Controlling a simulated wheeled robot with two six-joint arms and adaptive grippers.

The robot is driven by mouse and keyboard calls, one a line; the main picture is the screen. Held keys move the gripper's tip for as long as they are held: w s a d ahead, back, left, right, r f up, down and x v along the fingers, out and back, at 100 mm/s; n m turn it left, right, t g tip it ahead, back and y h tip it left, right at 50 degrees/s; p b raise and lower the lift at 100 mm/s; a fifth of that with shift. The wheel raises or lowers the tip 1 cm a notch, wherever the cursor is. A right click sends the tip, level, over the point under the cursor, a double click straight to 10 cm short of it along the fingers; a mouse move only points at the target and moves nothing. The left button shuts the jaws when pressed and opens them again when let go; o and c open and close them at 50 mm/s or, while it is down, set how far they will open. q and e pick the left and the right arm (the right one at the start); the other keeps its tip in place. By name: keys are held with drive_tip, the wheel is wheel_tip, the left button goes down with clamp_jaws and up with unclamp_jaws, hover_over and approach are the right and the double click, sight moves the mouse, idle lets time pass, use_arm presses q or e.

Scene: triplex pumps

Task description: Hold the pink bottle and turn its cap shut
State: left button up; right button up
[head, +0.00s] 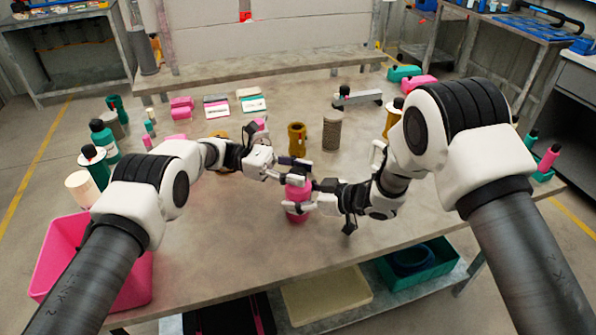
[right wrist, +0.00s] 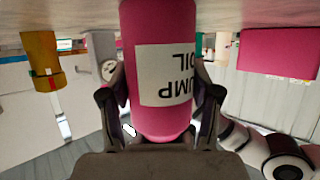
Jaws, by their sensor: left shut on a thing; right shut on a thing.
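The pink bottle (head: 296,193) is upright near the middle of the table, between my two grippers. My right gripper (head: 303,198) comes from the right and is shut around the bottle's body. In the right wrist view the pink bottle (right wrist: 160,25) appears upside down between the two fingers (right wrist: 160,105), with a white label reading part of "PUMP OIL". My left gripper (head: 295,170) is higher, at the bottle's top, and is shut on the cap. The cap is mostly hidden by its fingers, so its seating cannot be told.
The table (head: 220,250) is clear in front of the bottle. A brown cylinder (head: 297,139) and a grey textured cylinder (head: 332,132) stand behind it. Green bottles (head: 104,140) stand at the left. A pink bin (head: 62,243) is at the front left.

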sight(298, 171)
use_arm(q)
drive_tip(key=o, duration=1.2)
wheel_tip(298, 171, up, 10)
